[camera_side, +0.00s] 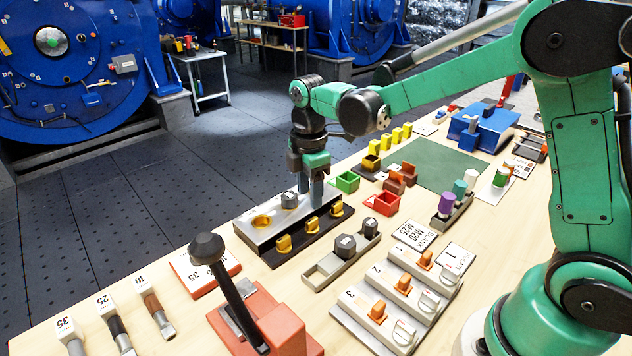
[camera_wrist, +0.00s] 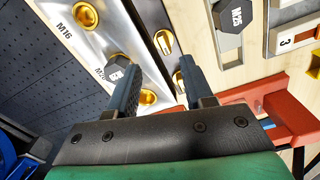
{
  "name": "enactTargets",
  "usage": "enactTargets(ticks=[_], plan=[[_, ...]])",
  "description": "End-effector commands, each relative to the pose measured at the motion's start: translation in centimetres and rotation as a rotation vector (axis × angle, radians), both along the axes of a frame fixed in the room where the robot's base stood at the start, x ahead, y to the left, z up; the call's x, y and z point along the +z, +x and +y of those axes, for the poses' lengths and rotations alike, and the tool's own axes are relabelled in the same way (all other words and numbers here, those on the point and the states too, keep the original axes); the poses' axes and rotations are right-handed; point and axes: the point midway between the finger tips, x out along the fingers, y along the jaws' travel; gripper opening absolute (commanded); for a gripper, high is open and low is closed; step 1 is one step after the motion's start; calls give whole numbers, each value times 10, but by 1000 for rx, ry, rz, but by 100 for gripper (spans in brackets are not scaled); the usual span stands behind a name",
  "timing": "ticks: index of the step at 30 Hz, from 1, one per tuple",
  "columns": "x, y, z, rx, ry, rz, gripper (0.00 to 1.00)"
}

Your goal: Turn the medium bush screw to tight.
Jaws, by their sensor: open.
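The bush plate (camera_side: 247,229) is a silver strip with a black front strip, seen in both views. Three brass screws stand along its front. The middle one (camera_side: 312,224) looks like the medium bush screw; it also shows in the wrist view (camera_wrist: 163,42), beside the M20 place. Its turn mark is too small to read. My gripper (camera_side: 311,196) is open and points down, low over the plate near the middle screw. A grey hex plug (camera_wrist: 118,68) sits in the M20 hole.
The M16 hole (camera_wrist: 85,14) and the largest hole (camera_side: 262,221) show empty brass. A grey tray (camera_side: 325,267) with hex plugs lies in front of the plate. A black-knobbed lever (camera_side: 207,249) rises at the front left.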

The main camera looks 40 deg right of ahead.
Motion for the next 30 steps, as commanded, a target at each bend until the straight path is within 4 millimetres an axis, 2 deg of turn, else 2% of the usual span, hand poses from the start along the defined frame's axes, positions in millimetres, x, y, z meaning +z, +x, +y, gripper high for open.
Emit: enactTargets(ticks=[3,7,19,29,30], plan=[[-1,-4,0,172,0,0,46],[-5,-5,0,250,0,0,46],[-53,-5,0,253,-1,-2,46],[-58,-6,0,252,-1,-2,46],[-58,-6,0,252,-1,-2,38]])
